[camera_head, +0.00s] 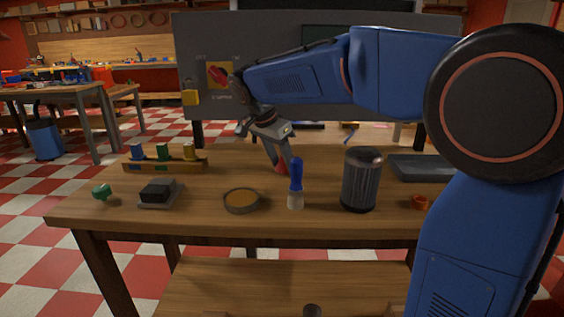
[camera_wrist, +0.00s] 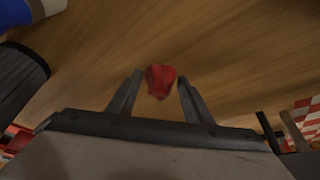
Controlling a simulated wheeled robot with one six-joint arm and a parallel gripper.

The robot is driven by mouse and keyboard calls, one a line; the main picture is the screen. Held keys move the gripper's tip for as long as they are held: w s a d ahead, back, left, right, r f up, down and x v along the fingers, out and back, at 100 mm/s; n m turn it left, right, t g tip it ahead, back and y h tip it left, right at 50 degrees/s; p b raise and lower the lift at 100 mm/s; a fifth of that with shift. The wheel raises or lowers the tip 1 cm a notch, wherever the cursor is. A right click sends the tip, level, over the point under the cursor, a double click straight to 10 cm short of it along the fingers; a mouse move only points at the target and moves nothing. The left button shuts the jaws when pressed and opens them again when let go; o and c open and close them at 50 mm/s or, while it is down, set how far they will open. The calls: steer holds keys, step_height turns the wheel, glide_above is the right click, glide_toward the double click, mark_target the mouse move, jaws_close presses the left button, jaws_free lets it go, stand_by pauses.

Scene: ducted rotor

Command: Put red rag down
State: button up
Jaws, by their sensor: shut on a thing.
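The red rag (camera_wrist: 160,81) is a small crumpled bundle between the fingertips of my gripper (camera_wrist: 158,88) in the wrist view. My gripper is shut on it. In the head view my gripper (camera_head: 281,163) points down over the middle of the wooden table (camera_head: 225,182), behind the blue-topped bottle. A bit of the red rag (camera_head: 281,169) shows there at the fingertips, low over the table top. I cannot tell whether the rag touches the wood.
The blue-topped bottle (camera_head: 296,185) and a dark ribbed canister (camera_head: 361,180) stand in front and right. A round dish (camera_head: 241,201), a black block (camera_head: 158,191) and a green knob (camera_head: 102,192) lie left. A rack (camera_head: 165,163) and grey tray (camera_head: 418,168) stand farther back.

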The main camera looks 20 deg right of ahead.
steer(key=shift+f, duration=0.15)
steer(key=o, duration=1.1)
steer(key=v, duration=1.2)
steer(key=shift+s, duration=0.1)
